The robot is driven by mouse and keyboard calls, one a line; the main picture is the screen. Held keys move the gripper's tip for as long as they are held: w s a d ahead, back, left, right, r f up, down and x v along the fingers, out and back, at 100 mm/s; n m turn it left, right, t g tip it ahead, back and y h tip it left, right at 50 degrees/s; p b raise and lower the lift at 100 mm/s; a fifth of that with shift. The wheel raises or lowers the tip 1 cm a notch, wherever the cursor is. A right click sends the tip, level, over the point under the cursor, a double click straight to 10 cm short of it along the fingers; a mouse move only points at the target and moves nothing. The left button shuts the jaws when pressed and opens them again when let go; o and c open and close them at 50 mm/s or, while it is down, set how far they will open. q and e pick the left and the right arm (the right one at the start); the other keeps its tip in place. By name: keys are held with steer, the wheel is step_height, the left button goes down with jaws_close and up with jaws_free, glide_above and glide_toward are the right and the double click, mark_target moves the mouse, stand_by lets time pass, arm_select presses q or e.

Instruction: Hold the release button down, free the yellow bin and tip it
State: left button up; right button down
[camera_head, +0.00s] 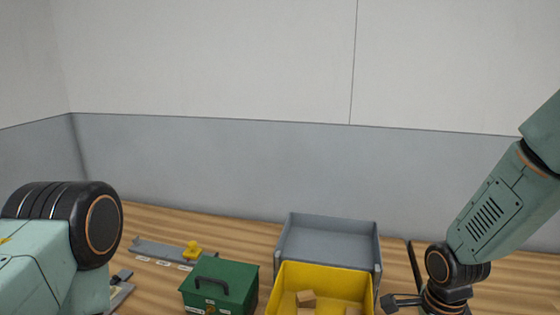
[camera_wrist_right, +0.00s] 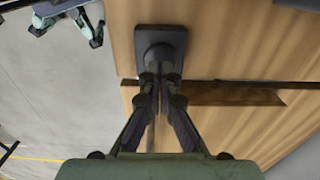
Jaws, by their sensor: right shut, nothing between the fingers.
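The yellow bin (camera_head: 325,282) sits in front of a grey open tray (camera_head: 330,238) and holds several small brown blocks. In the right wrist view a dark square base with a round top (camera_wrist_right: 163,38) stands on the table; it may be the release button. My right gripper (camera_wrist_right: 160,78) is shut and empty, its fingertips at or just over the round top; contact cannot be told. In the head view its fingers (camera_head: 392,302) show right of the bin. My left arm fills the left of the head view, its gripper out of frame there; parts at the right wrist view's top left may be it.
A green box (camera_head: 222,288) with a black handle stands left of the bin. A dark upright bar (camera_head: 413,267) stands beside my right wrist. A grey wall panel closes the back.

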step_height(320, 180, up, 5)
steer(key=p, duration=0.5)
steer(key=shift+r, duration=0.1)
stand_by(0.4)
